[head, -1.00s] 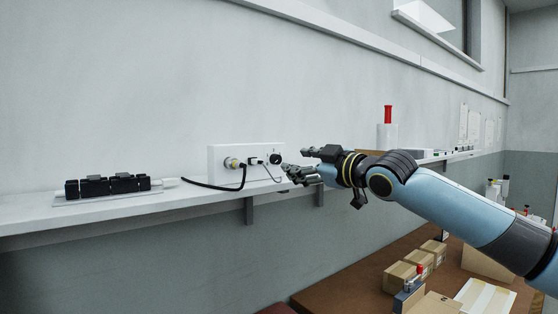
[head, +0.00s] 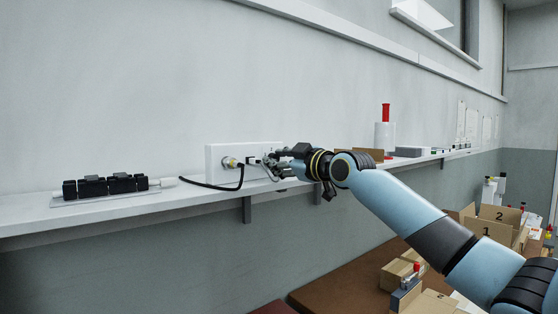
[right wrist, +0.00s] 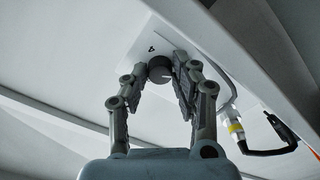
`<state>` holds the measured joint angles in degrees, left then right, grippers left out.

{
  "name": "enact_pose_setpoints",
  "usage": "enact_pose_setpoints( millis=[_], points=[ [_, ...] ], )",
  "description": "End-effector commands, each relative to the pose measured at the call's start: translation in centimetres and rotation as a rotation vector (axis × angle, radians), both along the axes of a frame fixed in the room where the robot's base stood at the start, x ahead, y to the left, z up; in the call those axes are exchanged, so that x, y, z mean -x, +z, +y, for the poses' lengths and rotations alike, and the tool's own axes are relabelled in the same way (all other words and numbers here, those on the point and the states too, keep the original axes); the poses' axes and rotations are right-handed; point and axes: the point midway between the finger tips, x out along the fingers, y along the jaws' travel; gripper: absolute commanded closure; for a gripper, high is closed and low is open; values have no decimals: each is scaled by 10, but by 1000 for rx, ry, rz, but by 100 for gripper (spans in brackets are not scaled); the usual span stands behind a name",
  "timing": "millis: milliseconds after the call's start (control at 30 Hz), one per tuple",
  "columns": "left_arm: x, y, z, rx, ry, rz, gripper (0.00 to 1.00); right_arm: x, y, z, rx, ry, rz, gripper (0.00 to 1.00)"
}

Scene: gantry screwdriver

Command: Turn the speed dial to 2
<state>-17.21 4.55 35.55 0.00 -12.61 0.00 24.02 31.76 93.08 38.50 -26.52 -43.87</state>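The white control box (head: 226,153) stands on the wall shelf in the head view. The speed dial is hidden behind my right gripper (head: 277,163) there. In the right wrist view, the dark round dial (right wrist: 160,67) sits on the white panel near a printed "4". My right gripper's fingers (right wrist: 163,75) are on either side of the dial, the right finger very close to it. The left finger looks slightly apart from it, so the gripper appears open around the dial. Contact is hard to judge. My left gripper is not in view.
A rack of black blocks (head: 106,186) lies on the shelf (head: 150,209) further left. Cardboard boxes (head: 395,272) stand below at the right.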

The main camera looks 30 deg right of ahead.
Motion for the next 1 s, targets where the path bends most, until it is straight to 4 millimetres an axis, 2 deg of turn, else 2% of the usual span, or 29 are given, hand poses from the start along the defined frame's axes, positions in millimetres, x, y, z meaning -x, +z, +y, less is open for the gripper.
enact_pose_setpoints(
  millis=[33, 167, 567, 1000],
  points=[
    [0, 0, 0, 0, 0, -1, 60, 0, 0, 0, -1, 1, 1, 83],
    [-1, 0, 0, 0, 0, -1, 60, 0, 0, 0, -1, 0, 1, 100],
    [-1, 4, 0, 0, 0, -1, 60, 0, 0, 0, -65, 1, 7, 100],
    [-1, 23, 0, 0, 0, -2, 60, 0, 1, 0, -411, -1, 37, 100]
  ],
)
